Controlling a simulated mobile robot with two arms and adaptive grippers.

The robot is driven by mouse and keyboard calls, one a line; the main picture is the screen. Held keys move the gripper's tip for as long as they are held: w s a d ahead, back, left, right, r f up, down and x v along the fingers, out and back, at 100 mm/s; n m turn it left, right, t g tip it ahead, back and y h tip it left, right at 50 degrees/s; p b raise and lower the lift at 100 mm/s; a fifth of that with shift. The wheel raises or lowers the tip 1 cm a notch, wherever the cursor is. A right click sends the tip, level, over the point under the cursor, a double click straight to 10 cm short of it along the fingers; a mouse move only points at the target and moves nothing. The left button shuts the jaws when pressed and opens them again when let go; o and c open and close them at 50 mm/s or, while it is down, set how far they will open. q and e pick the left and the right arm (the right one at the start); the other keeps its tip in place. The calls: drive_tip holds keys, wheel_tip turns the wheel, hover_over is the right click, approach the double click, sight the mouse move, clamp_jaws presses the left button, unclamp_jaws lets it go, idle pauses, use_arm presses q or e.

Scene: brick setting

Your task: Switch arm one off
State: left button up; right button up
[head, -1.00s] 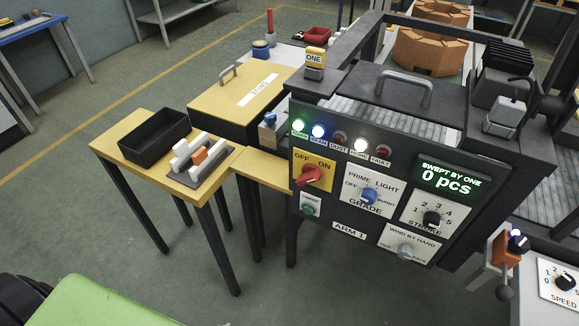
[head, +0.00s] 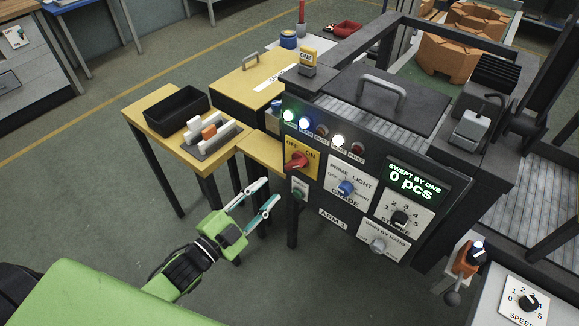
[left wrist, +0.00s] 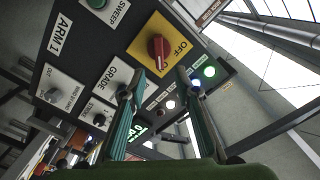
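The arm one panel (head: 330,211), labelled ARM 1, has a yellow OFF/ON plate (head: 288,143) at its upper left. A red rotary knob (head: 297,160) sits on this plate, its grip slanting up toward ON. My left gripper (head: 269,191) is open and empty, in front of and below left of the knob. In the left wrist view the red knob (left wrist: 158,50) lies ahead, beyond the fingertips and apart from them, with OFF readable beside it. My right gripper is not in view.
A green SWEEP button (head: 299,194) is just below the yellow plate. The GRADE knob (head: 346,188) and STROKE knob (head: 399,217) are to the right. Green, blue and white lamps are lit; the display (head: 415,182) reads 0 pcs. A yellow table (head: 150,130) stands left.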

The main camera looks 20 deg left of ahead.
sight(292, 167)
use_arm(q)
drive_tip(key=p+x, duration=0.1)
drive_tip(key=x, duration=0.8)
drive_tip(key=shift+d, duration=0.1)
drive_tip(key=shift+w+d+p, duration=0.3)
drive_tip(key=shift+w, duration=0.35)
drive_tip(key=shift+f, duration=0.1)
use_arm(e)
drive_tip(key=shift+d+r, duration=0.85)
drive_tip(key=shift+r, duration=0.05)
use_arm(q)
drive_tip(key=shift+c, duration=0.3)
drive_tip(key=c, duration=0.6)
clamp_jaws()
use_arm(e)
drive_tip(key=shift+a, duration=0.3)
